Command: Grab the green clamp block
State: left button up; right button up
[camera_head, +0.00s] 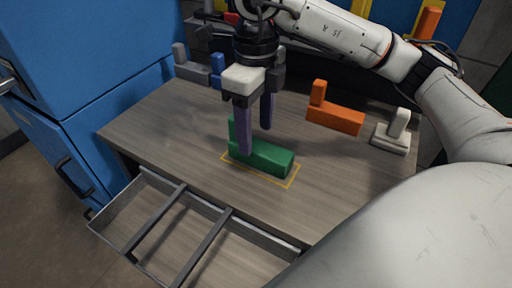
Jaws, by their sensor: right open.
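The green clamp block (268,158) is L-shaped and lies on the wooden table, inside a yellow outlined rectangle (291,182). Its upright part is at its left end and is partly hidden by a finger. My right gripper (256,138) points down over the block's left end. Its two purple-grey fingers are apart, one in front of the upright part and one behind it to the right. I cannot tell whether a finger touches the block. My left gripper is not in view.
On the table (165,130) stand an orange block (335,117), a white block (391,138), a blue block (217,72) and a grey block (190,68). An open drawer (150,220) juts out in front. Blue cabinets (85,60) stand at the left.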

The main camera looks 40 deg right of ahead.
aim_at(257, 145)
notch_tip(257, 145, down, 5)
jog(key=shift+s+f, duration=0.15)
jog(key=c, duration=1.4)
